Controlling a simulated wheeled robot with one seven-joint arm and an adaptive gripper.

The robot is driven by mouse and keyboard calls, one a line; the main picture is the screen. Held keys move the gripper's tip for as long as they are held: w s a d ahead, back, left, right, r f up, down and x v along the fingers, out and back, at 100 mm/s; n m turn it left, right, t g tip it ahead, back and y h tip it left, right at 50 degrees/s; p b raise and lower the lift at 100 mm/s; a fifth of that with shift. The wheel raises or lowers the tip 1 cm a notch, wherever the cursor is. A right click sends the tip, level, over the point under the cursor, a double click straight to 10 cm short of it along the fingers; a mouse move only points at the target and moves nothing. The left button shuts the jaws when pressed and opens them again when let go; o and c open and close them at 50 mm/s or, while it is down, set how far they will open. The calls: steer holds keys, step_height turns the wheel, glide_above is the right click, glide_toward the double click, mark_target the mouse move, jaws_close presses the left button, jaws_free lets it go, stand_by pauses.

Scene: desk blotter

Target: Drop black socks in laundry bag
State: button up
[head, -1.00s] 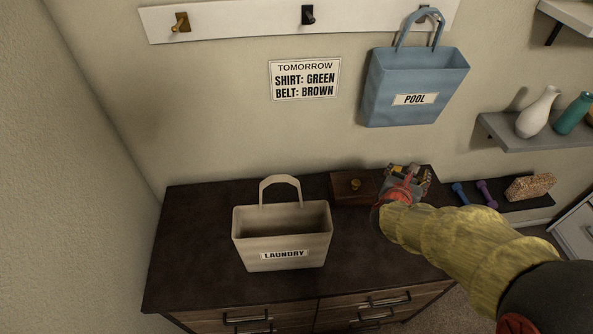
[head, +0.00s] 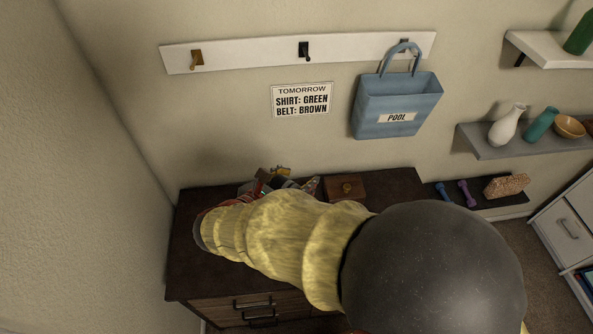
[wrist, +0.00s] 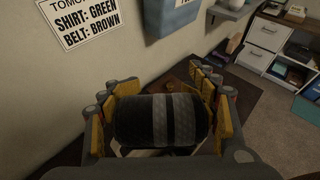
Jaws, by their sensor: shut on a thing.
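In the wrist view, a rolled pair of black socks (wrist: 130,120) with grey stripes sits between the yellow-padded fingers of my gripper (wrist: 160,115), which is shut on it. In the head view, my gripper (head: 280,181) is over the back of the dark dresser, left of a small wooden box; the socks cannot be made out there. The laundry bag is hidden behind my arm in the head view. I cannot tell how the socks lie relative to its opening.
The wooden box (head: 345,188) stands on the dresser (head: 395,185). A blue bag marked POOL (head: 397,100) hangs from a wall rack (head: 250,52) above. A sign (head: 301,100) is on the wall. Shelves (head: 480,145) with vases are at right.

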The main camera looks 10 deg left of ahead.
step_height(320, 180, down, 6)
steer(key=b, duration=0.5)
steer(key=o, duration=1.3)
steer(key=shift+c, duration=0.2)
steer(key=shift+o, duration=0.3)
steer(key=shift+s, duration=0.1)
steer(key=v, duration=1.2)
